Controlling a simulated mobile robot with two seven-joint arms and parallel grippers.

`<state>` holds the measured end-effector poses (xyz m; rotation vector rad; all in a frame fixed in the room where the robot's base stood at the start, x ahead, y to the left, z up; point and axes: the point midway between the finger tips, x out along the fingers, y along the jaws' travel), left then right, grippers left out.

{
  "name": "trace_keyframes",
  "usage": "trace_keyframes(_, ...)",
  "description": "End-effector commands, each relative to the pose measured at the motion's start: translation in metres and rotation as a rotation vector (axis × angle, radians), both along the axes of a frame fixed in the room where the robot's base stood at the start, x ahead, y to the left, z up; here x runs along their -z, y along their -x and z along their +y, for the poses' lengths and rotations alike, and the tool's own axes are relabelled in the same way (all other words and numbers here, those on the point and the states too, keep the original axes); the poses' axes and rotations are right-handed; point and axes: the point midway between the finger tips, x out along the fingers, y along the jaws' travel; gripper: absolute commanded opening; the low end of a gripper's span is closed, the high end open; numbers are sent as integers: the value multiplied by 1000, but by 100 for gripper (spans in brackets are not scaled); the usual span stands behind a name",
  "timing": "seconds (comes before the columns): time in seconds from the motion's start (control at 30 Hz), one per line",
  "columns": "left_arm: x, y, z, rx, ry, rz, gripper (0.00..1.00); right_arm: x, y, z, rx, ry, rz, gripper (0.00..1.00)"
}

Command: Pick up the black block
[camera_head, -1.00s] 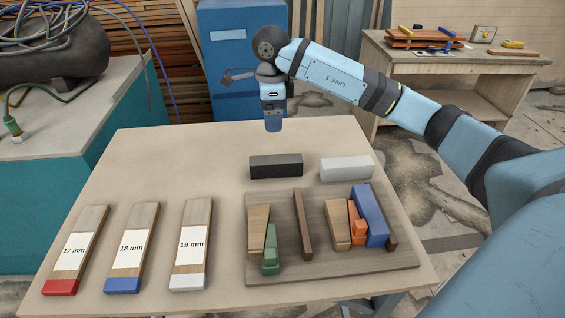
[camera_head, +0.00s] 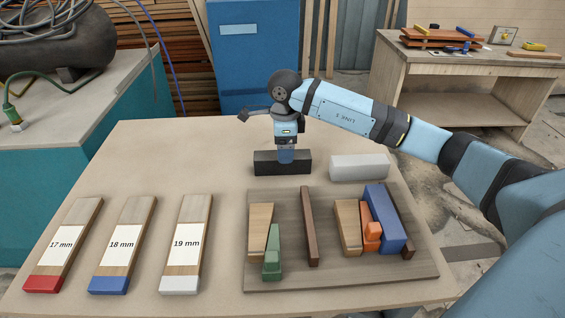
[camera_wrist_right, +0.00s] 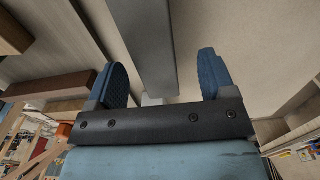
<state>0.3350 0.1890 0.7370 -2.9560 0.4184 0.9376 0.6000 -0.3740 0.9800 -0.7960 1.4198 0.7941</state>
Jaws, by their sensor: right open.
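The black block (camera_head: 265,165) lies on the table's far part, left of a light grey block (camera_head: 360,167). My right gripper (camera_head: 286,158) is pointed down over the middle of the black block, and its fingertips reach down to the block. In the right wrist view the long dark block (camera_wrist_right: 145,40) runs between the two blue fingers of my right gripper (camera_wrist_right: 163,78). The fingers are spread, with a gap visible on the right side of the block. The block rests on the table. My left gripper is not in view.
A brown board (camera_head: 330,280) with wooden, green, orange and blue pieces lies in front of the blocks. Labelled 17 mm (camera_head: 64,243), 18 mm (camera_head: 123,245) and 19 mm (camera_head: 187,243) strips lie at left. The table (camera_head: 170,150) is clear left of the black block.

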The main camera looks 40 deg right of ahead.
Motion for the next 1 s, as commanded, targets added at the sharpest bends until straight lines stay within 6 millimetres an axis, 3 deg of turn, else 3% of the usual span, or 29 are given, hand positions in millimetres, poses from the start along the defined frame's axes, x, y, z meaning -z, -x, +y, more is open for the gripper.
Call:
trace_keyframes(0.33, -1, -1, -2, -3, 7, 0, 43, 45, 3, 8, 1, -1, 3, 77)
trace_keyframes(0.57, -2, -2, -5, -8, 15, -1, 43, 50, 2, 8, -1, -1, 1, 77)
trace_keyframes(0.6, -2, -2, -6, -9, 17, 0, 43, 50, 2, 8, -1, -1, 1, 74)
trace_keyframes(0.83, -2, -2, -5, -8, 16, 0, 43, 50, 3, 8, 0, -1, 1, 21)
trace_keyframes(0.87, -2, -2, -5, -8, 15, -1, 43, 50, 2, 8, 0, -1, 1, 17)
trace_keyframes(1.0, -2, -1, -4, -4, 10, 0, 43, 49, 2, 8, 0, 0, 0, 18)
